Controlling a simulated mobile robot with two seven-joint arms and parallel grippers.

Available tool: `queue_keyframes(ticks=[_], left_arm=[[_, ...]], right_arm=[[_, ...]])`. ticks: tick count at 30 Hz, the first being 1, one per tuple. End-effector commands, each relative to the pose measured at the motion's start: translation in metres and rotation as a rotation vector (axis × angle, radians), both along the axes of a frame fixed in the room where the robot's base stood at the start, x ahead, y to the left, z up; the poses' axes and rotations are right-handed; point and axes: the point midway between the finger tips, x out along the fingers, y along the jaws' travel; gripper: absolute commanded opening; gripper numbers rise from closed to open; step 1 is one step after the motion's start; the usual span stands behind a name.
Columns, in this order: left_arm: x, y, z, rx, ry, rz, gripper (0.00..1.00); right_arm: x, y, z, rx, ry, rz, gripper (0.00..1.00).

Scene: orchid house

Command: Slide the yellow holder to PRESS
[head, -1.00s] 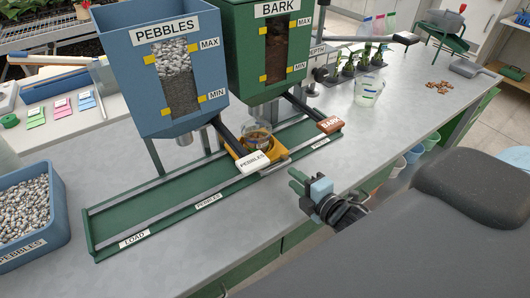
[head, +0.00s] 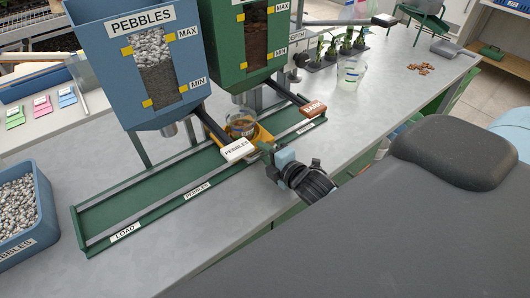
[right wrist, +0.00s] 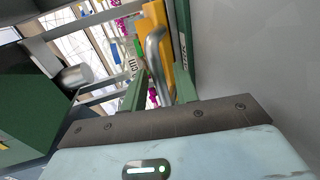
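The yellow holder (head: 264,134) sits on the green rail track (head: 140,200), below the BARK hopper and right of the PEBBLES label. A clear cup (head: 241,124) with dark contents stands in it. My right gripper (head: 266,152) is at the holder's near right side. In the right wrist view its two green fingers (right wrist: 158,92) are apart. The holder's bent metal handle (right wrist: 154,52) shows between or just beyond them, with the yellow holder (right wrist: 157,25) behind. I cannot tell whether the fingers touch the handle. No PRESS label is readable. My left gripper is not in view.
The white PEBBLES lever (head: 236,149) juts out close to the holder and gripper. The brown BARK lever (head: 312,108) is further right. The blue PEBBLES hopper (head: 140,60) and green BARK hopper (head: 240,50) stand over the track. A pebble bin (head: 20,240) is left.

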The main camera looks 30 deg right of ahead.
Motion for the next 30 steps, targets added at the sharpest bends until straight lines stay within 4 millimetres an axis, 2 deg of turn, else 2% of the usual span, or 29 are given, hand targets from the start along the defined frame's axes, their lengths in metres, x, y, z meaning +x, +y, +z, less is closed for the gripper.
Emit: queue_keyframes(ticks=[10, 17, 30], left_arm=[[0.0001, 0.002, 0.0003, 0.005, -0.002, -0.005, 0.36], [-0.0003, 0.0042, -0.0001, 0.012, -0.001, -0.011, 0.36], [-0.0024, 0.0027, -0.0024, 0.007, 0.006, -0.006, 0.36]], right_arm=[[0.0035, 0.0007, -0.0008, 0.0, 0.0, 0.001, 0.3], [0.0034, 0.0006, -0.0007, 0.0, 0.0, 0.001, 0.0], [0.0079, -0.0025, -0.0011, -0.001, 0.0, 0.0, 0.0]])
